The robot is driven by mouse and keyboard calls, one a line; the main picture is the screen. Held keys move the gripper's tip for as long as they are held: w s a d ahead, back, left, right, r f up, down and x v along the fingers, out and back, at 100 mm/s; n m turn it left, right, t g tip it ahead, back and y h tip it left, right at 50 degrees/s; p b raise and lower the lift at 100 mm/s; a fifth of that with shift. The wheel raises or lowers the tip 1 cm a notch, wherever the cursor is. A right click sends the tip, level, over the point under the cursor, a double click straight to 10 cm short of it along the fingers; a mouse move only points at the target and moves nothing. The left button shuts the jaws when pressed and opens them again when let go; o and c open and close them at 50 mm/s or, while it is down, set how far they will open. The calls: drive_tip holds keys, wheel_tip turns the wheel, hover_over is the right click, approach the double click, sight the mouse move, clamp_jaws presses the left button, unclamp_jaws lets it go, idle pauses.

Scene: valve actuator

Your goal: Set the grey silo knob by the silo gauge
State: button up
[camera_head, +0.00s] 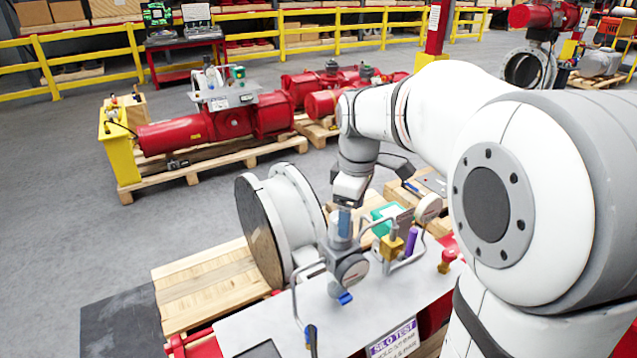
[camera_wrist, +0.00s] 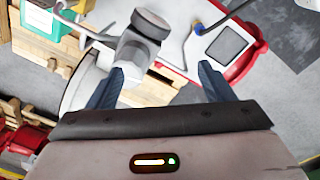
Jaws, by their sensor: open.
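A grey unit with a round grey face (camera_head: 351,270) stands on the white panel (camera_head: 260,325) in the head view; I cannot tell whether this face is the silo knob or a gauge. In the wrist view, a round dark-rimmed grey cap (camera_wrist: 150,24) on a pale body lies beyond my fingers, left of centre. A "SILO TEST" sign (camera_head: 394,340) is at the panel's front. My gripper (camera_wrist: 160,72) is open, with nothing visible between its fingertips. Its left finger overlaps the pale body in the picture; contact is unclear.
A large white flanged pipe (camera_head: 292,215) stands on a wooden pallet (camera_head: 205,285) beside the panel. Thin tubes, a brass block (camera_head: 391,247), a purple cylinder (camera_head: 411,241) and a red knob (camera_head: 447,258) crowd the panel. A green box (camera_head: 388,216) is behind. Open floor lies left.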

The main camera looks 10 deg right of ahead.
drive_tip(key=w+n, duration=0.1)
drive_tip(key=w, duration=0.1)
drive_tip(key=w+n, duration=0.2)
drive_tip(key=w+n+g, duration=0.1)
drive_tip(key=w, duration=0.2)
drive_tip(key=shift+a+f, duration=0.1)
drive_tip(key=shift+f, duration=0.3)
drive_tip(key=shift+w+f+n+p, duration=0.3)
drive_tip(key=shift+w+n, duration=0.1)
drive_tip(key=shift+n, duration=0.2)
wheel_tip(320, 180, down, 7)
drive_tip(key=shift+f+p, duration=0.2)
drive_tip(key=shift+p, duration=0.2)
drive_tip(key=shift+c, duration=0.5)
